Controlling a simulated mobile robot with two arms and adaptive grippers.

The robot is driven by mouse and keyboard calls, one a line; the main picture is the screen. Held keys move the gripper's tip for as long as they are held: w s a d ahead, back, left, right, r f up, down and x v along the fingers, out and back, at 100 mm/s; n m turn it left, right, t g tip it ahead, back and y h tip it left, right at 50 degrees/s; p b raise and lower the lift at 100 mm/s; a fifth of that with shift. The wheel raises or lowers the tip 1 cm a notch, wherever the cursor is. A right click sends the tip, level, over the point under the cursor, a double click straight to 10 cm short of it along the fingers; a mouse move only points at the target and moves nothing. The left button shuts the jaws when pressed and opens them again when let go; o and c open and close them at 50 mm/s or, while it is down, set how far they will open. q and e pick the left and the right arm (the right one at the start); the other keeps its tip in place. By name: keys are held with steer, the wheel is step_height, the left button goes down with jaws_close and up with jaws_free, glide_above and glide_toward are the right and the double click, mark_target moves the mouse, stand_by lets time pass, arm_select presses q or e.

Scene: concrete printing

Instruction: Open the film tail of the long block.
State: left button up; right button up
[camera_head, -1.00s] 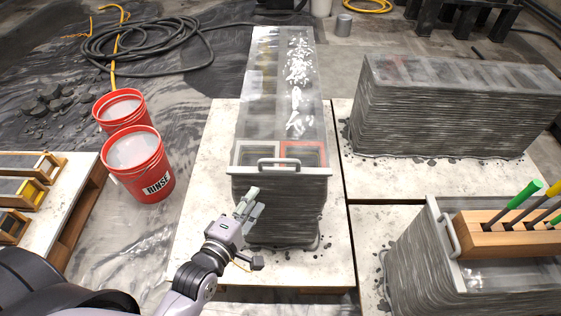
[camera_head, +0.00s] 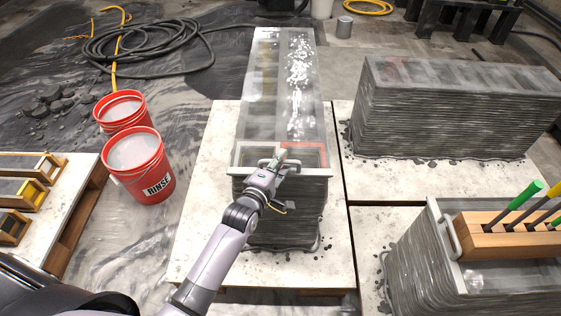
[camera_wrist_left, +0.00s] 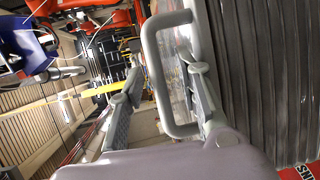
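The long block (camera_head: 285,215) is a grey layered printed block, with its near end toward me. Clear film (camera_head: 280,95) with white glints lies over its top and runs to the far end. A pale end bar with a grey loop handle (camera_head: 265,163) sits at the near top edge; the handle also shows large in the left wrist view (camera_wrist_left: 152,70). My left gripper (camera_head: 281,158) is at this handle. In the left wrist view its fingers (camera_wrist_left: 160,95) are apart, with the handle's bar between them; contact cannot be told. My right gripper is not in view.
Two red buckets (camera_head: 136,155) stand left of the block. Another layered block (camera_head: 450,110) stands at the back right. A third block (camera_head: 420,265), at the front right, carries a wooden tool holder (camera_head: 500,235). A hose (camera_head: 150,45) lies coiled at the back left.

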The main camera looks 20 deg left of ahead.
arm_select(q)
steer(key=shift+w, duration=0.25)
steer(key=shift+c, duration=0.6)
jaws_close()
steer(key=shift+f, duration=0.1)
